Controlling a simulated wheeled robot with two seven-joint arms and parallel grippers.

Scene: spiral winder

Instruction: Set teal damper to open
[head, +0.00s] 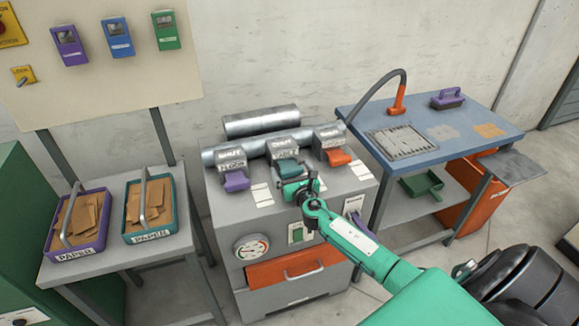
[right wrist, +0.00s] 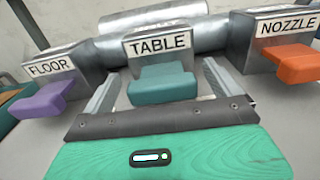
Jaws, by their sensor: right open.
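The teal damper handle (head: 287,168) is the middle one of three on the grey machine. In the right wrist view the teal handle (right wrist: 162,85) juts toward me under a plate reading TABLE (right wrist: 158,45). My right gripper (head: 294,184) is in front of it, and in the right wrist view its open fingers (right wrist: 160,92) stand at either side of the handle, with gaps visible. I cannot tell how far the handle reaches between the fingers. My left gripper is out of view.
The purple FLOOR handle (right wrist: 40,100) is to the left and the orange NOZZLE handle (right wrist: 298,63) to the right, both close by. A metal pipe (head: 262,121) lies behind. A blue-topped bench (head: 440,140) stands right; paper trays (head: 150,237) stand left.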

